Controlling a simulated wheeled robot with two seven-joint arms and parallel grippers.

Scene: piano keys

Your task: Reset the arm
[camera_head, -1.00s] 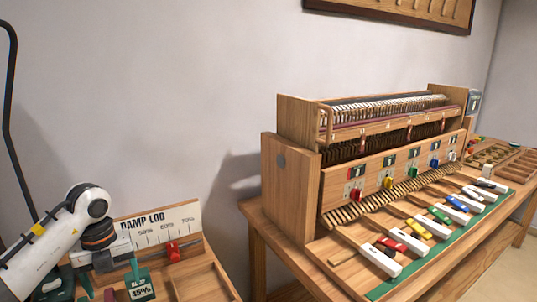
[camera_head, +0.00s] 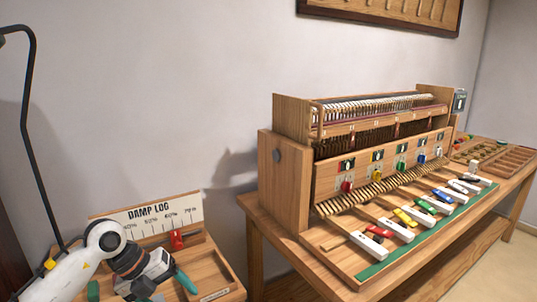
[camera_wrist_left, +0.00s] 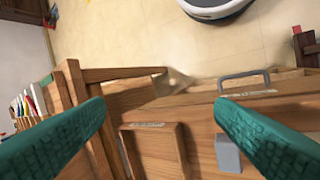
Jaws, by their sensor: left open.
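My left gripper (camera_head: 164,287) is over the small wooden bench at the lower left in the head view. Its teal fingers are spread apart in the left wrist view (camera_wrist_left: 160,112), with nothing between them. Below and beyond the fingers there are wooden panels, a shallow wooden tray (camera_wrist_left: 150,150) and a grey handle (camera_wrist_left: 244,80). My right gripper is not in view.
A damp log board (camera_head: 150,218) with a red marker (camera_head: 177,240) stands behind my left gripper. The piano action (camera_head: 362,150) with several coloured keys stands on a table to the right. A black lamp arm (camera_head: 30,120) rises at the left.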

